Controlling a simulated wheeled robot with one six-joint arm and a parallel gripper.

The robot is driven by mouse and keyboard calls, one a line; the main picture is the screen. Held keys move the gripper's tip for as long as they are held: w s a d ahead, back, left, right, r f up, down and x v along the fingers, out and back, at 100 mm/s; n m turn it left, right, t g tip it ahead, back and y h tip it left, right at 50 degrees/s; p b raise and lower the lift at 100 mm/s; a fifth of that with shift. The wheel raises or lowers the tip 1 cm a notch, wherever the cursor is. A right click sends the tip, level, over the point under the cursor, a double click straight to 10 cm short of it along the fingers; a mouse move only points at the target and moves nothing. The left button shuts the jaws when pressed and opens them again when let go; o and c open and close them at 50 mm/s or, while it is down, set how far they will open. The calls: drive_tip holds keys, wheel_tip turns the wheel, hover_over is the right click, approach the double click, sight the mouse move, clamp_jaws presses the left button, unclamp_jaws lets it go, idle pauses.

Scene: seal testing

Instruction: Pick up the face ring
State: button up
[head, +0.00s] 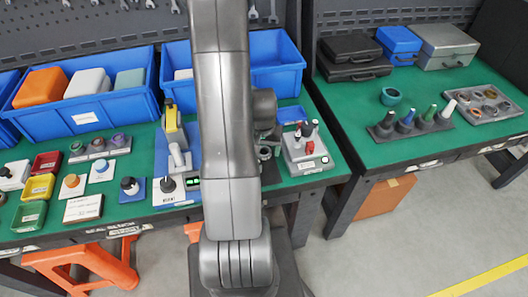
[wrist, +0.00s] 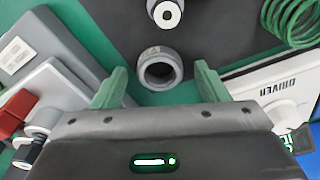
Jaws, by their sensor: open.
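My gripper (wrist: 161,68) is open, with one green finger to the left of the ring and one to the right. Both fingers appear apart from the ring, and nothing is held.
A grey box with a red switch (wrist: 16,110) is at left, a white device marked DRIVER (wrist: 285,105) at right. A green coil (wrist: 292,20) lies at top right.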

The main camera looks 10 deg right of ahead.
drive_tip(key=c, duration=1.1)
drive_tip(key=shift+o, duration=0.2)
drive_tip(key=shift+r, duration=0.15)
